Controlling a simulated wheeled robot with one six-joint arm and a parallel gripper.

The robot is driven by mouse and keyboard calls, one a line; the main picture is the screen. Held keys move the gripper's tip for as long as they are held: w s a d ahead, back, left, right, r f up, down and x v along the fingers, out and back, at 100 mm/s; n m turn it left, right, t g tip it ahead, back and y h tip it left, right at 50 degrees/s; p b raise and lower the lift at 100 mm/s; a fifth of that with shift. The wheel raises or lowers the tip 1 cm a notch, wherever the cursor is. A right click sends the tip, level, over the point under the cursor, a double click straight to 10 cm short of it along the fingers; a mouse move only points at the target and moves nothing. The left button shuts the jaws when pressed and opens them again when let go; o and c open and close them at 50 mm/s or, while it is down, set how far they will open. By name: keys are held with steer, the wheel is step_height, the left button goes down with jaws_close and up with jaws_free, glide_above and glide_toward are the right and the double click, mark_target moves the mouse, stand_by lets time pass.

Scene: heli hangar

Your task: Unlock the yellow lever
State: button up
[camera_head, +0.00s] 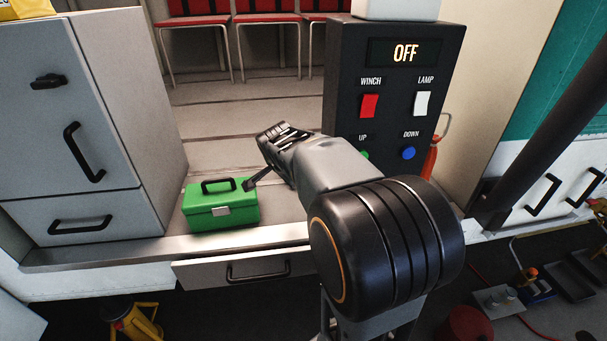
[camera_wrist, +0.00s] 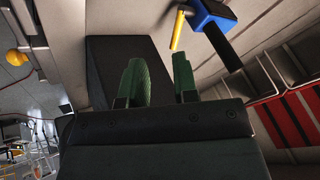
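A yellow bar (camera_wrist: 178,31) shows at the top of the wrist view, beside a blue block (camera_wrist: 208,17) with a black handle (camera_wrist: 226,50). I cannot tell whether this bar is the yellow lever. My gripper (camera_wrist: 160,68) has its two dark green fingers apart, with nothing seen between them. The bar is beyond the fingertips, toward the right finger, and apart from them. In the head view I find no clear yellow lever, and my arm hides part of the counter and the control box.
A black control box (camera_head: 388,75) reading OFF stands on the counter, with WINCH and LAMP switches and UP and DOWN buttons. A green toolbox (camera_head: 221,209) sits left of my arm. Grey cabinets (camera_head: 75,130) stand at left. Red chairs (camera_head: 265,18) are behind.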

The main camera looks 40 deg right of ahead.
steer(key=w+d+f+m+p, duration=0.1)
steer(key=w+d+f, duration=0.1)
steer(key=d+f, duration=0.1)
steer(key=w+d+f+m, duration=0.2)
steer(key=w+d+f, duration=0.1)
steer(key=d, duration=0.1)
steer(key=w+d+f+m+h+p, duration=0.1)
steer(key=w+d+f, duration=0.2)
steer(key=shift+d+f+p, duration=0.1)
steer(key=shift+d+p, duration=0.2)
steer(key=shift+p, duration=0.05)
steer(key=shift+x, duration=1)
jaws_close()
steer(key=shift+f, duration=0.1)
